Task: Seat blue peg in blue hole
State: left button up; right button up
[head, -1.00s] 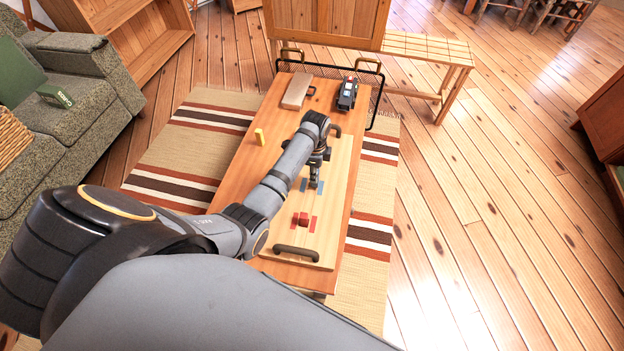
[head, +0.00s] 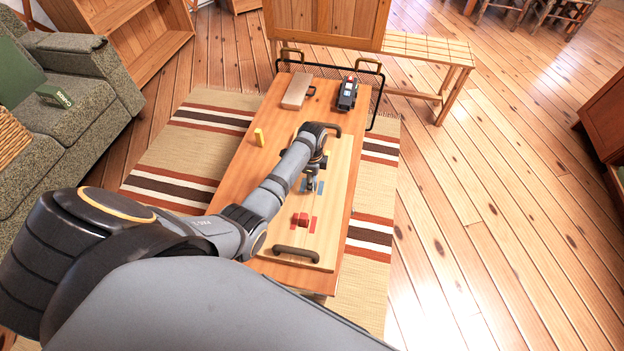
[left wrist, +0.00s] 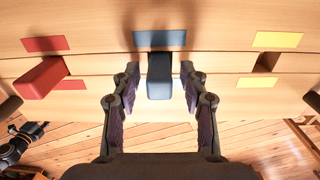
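The blue peg (left wrist: 159,76) stands between the fingers of my left gripper (left wrist: 160,78) in the left wrist view. A gap shows on each side of the peg, so the fingers look open around it. A blue mark (left wrist: 160,38) lies just beyond the peg on the board. The peg's foot and the blue hole are hidden, so I cannot tell how deep it sits. In the head view my left gripper (head: 311,183) is low over the board (head: 338,200), by the blue marks (head: 321,186). My right gripper is not in view.
A red peg (head: 301,219) stands on the board between red marks. The yellow hole (left wrist: 267,60) is empty. A yellow peg (head: 258,138) stands on the table left of the board. A dark handle (head: 297,252) rises at the board's near end. A black device (head: 347,93) lies at the far end.

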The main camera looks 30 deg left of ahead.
pick_arm(q)
jog(key=shift+r, duration=0.1)
jog(key=shift+r, duration=0.4)
notch_tip(320, 180, up, 11)
jog(key=p, duration=0.2)
jog(key=shift+r, duration=0.15)
